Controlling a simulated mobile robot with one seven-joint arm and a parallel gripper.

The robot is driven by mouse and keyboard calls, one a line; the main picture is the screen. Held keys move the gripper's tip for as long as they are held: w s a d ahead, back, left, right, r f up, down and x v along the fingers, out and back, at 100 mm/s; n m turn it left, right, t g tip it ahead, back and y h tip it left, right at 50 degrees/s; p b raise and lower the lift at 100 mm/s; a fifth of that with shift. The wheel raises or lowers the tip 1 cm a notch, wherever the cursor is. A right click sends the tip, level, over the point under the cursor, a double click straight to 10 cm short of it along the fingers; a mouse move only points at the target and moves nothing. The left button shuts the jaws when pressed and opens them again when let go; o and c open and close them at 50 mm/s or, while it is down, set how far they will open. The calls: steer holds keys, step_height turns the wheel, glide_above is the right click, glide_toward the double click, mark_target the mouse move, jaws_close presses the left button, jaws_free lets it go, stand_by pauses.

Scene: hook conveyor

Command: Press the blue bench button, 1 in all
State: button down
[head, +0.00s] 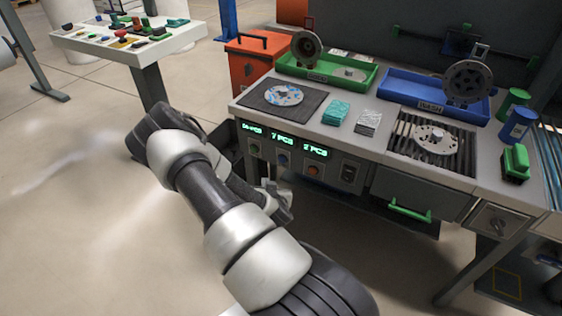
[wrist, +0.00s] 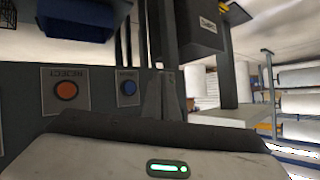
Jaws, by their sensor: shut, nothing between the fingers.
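The blue bench button (head: 282,159) sits on the bench's front panel, below the middle green display. In the wrist view the blue button (wrist: 128,87) is on a small plate, left of my fingers. My gripper (head: 284,202) is low in front of the bench, partly hidden by my arm. In the wrist view my gripper (wrist: 164,98) is shut and empty, its fingertips apart from the button.
An orange button (wrist: 66,90) on a labelled plate is beside the blue one; the orange button (head: 313,170) also shows in the head view. A green drawer handle (head: 410,211) juts out at right. A green tray (head: 330,78) and blue tray (head: 425,92) stand on the bench.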

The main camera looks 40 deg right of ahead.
steer(key=w+d, duration=0.3)
steer(key=d, duration=0.5)
steer(key=shift+w+b, duration=0.2)
steer(key=shift+b, duration=0.2)
steer(key=shift+d, duration=0.1)
stand_by(1.6)
steer(key=shift+w+d, duration=0.15)
steer(key=shift+d, duration=0.15)
steer(key=shift+w+d, duration=0.2)
steer(key=shift+d, duration=0.2)
stand_by(0.6)
stand_by(0.4)
steer(key=shift+s+a, duration=0.35)
steer(key=shift+a, duration=0.4)
steer(key=shift+s+a, duration=0.35)
steer(key=shift+a, duration=0.4)
steer(key=shift+s+a, duration=0.3)
steer(key=shift+a, duration=0.5)
steer(key=shift+s+a, duration=0.35)
steer(key=shift+a, duration=0.4)
